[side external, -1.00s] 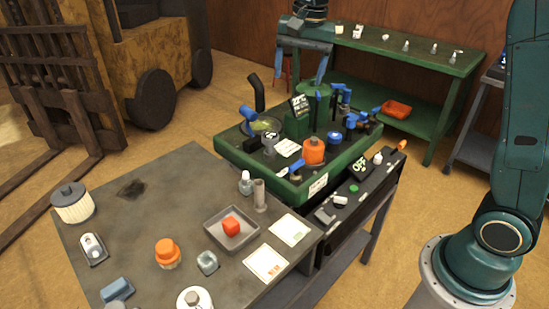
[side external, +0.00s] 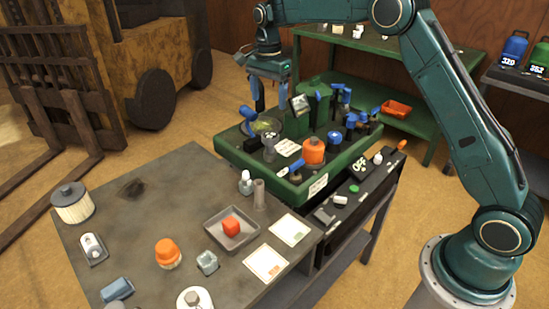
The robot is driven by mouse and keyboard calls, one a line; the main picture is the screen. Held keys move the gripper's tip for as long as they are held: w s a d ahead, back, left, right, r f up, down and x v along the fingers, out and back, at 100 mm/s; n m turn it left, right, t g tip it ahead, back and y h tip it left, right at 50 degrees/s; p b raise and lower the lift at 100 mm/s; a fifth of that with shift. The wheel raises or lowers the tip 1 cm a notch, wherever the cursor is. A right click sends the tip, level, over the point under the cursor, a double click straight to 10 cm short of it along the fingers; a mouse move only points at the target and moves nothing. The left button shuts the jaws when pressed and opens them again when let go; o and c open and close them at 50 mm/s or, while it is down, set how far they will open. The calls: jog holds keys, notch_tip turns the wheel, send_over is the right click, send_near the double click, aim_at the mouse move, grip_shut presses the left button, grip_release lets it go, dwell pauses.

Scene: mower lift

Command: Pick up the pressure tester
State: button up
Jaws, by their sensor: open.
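I cannot tell for certain which item is the pressure tester. Nothing shows between the fingers. Below them are a round glass-like dish (side external: 265,125) and a blue-handled part (side external: 248,113). Whether the fingers touch anything is not clear.
An orange-capped container (side external: 313,152) and several blue-handled valves (side external: 352,120) crowd the bench.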

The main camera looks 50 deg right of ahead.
aim_at(270, 135)
jog(key=shift+f, duration=4.3)
jog(key=shift+f, duration=0.1)
jog(key=shift+s+d+f, duration=0.1)
jog(key=shift+d+f, duration=0.05)
jog(key=shift+f, duration=2.35)
jog(key=c, duration=1.2)
jog(key=shift+r, duration=0.1)
notch_tip(270, 135, up, 20)
